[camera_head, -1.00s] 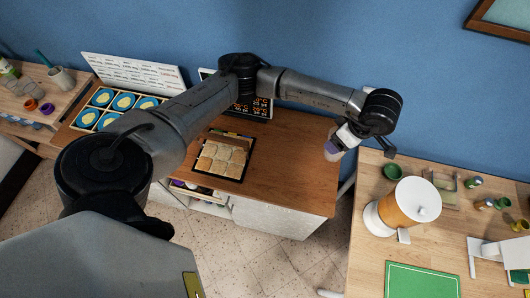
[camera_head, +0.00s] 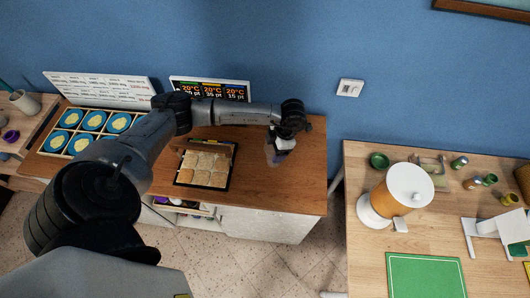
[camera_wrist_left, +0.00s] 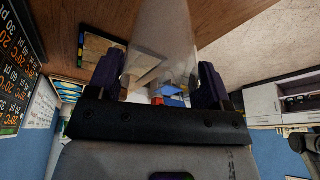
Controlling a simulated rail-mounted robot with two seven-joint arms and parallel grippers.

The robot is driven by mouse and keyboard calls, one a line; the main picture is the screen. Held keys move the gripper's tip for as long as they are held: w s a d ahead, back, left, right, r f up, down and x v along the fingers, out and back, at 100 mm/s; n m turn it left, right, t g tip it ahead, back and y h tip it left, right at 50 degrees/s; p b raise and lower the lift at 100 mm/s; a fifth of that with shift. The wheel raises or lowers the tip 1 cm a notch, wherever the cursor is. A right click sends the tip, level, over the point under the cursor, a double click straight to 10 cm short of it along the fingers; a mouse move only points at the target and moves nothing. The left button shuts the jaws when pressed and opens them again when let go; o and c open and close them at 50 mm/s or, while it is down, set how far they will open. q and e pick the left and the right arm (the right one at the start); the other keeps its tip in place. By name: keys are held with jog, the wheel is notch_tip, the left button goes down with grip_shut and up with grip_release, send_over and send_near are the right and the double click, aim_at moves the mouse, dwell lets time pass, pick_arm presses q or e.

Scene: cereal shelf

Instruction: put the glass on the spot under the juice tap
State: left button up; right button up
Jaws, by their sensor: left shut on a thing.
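My left gripper (camera_head: 280,148) is shut on a clear glass (camera_head: 276,158), above the right part of the brown wooden counter. In the left wrist view the see-through glass (camera_wrist_left: 166,35) stands out between the two dark purple fingers (camera_wrist_left: 160,85). The juice dispenser (camera_head: 396,194), with orange juice and a white lid, stands on the light wooden table to the right, well apart from the glass. Its small tap (camera_head: 400,225) shows at the front. The spot under the tap is hard to make out. My right gripper is not in view.
A tray of bread slices (camera_head: 205,167) lies on the counter left of the gripper. A gap separates the counter from the light table (camera_head: 365,270). A green mat (camera_head: 426,276) and a green bowl (camera_head: 379,160) are near the dispenser.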

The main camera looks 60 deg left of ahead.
aim_at(266, 149)
pick_arm(q)
jog(key=shift+s+a+f, duration=0.9)
jog(key=shift+s+a, duration=0.1)
jog(key=shift+a, duration=0.05)
jog(key=shift+f+p, duration=0.45)
jog(key=shift+f, duration=1.55)
jog(key=shift+f, duration=0.2)
jog(key=o, duration=1.3)
jog(key=shift+c, duration=0.2)
